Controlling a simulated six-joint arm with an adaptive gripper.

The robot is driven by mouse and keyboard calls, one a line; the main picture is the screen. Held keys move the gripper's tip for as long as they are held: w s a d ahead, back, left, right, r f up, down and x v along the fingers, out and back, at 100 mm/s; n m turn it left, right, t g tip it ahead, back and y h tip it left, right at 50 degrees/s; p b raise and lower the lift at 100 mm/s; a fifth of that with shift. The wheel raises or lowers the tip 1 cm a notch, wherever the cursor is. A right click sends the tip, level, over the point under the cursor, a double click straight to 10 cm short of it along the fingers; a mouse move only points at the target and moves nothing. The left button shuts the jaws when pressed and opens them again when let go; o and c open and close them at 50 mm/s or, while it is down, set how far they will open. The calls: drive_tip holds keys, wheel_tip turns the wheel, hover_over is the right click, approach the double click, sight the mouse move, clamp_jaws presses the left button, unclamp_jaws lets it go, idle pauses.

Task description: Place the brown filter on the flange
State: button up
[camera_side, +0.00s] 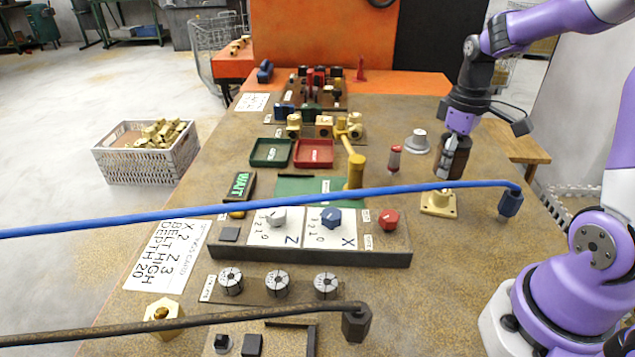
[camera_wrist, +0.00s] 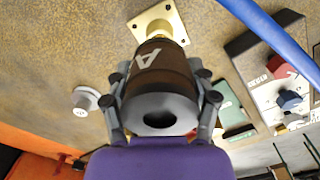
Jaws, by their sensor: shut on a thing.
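The brown filter (camera_side: 452,165) is a dark brown cylinder held roughly upright by my gripper (camera_side: 456,144). In the wrist view the filter (camera_wrist: 160,72) shows a white letter A and a grey end with a dark hole, with a finger of my gripper (camera_wrist: 160,98) on each side. The flange (camera_side: 438,204) is a brass square plate with a short raised neck.
A red-topped cylinder (camera_side: 394,160) and a grey-white knob-like part (camera_side: 417,142) stand behind-left. A control panel (camera_side: 310,250) with knobs is at front left. Table right of the flange is mostly clear.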

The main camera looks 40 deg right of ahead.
sight(443, 190)
drive_tip(key=shift+f, duration=2)
drive_tip(key=shift+f, duration=0.15)
drive_tip(key=o, duration=1.2)
wheel_tip(443, 190, up, 12)
drive_tip(key=shift+f, duration=0.15)
drive_tip(key=shift+a+r, duration=0.2)
drive_tip(key=shift+r, duration=0.1)
drive_tip(key=s+a+t, duration=0.1)
drive_tip(key=a+t, duration=0.1)
drive_tip(key=a, duration=0.2)
drive_tip(key=s+a+t, duration=0.1)
drive_tip(key=s+a, duration=0.1)
drive_tip(key=a, duration=0.3)
drive_tip(key=s+a+m+t, duration=0.1)
drive_tip(key=a+t, duration=0.1)
drive_tip(key=a, duration=0.3)
drive_tip(key=shift+s+a+r+t, duration=0.2)
drive_tip(key=shift+r+t, duration=0.1)
drive_tip(key=shift+r, duration=0.05)
